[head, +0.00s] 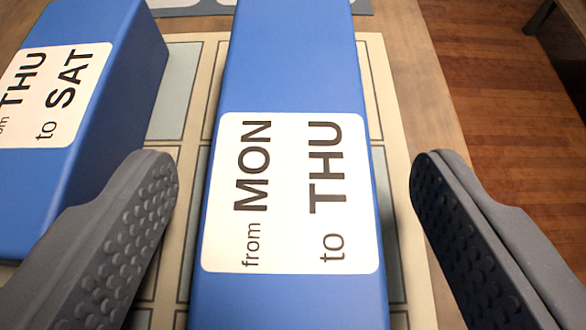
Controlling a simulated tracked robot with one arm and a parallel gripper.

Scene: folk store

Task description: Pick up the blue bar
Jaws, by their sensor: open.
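A long blue bar (292,75) runs down the middle of the head view, with a white label (290,230) reading "from MON to THU". A second blue bar (128,62) lies to its left, with a label reading "THU to SAT". My gripper (292,180) is open. Its two grey studded fingers stand on either side of the MON to THU bar, with a gap on both sides and no visible contact. The left finger overlaps the near part of the THU to SAT bar in the picture. The near end of the middle bar is cut off by the frame.
The bars lie on a board with a pale grid (178,95) on a wooden table (425,100). Right of the table edge is a reddish wooden floor (490,90). A dark object (540,15) shows at the top right. The space between the two bars is narrow.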

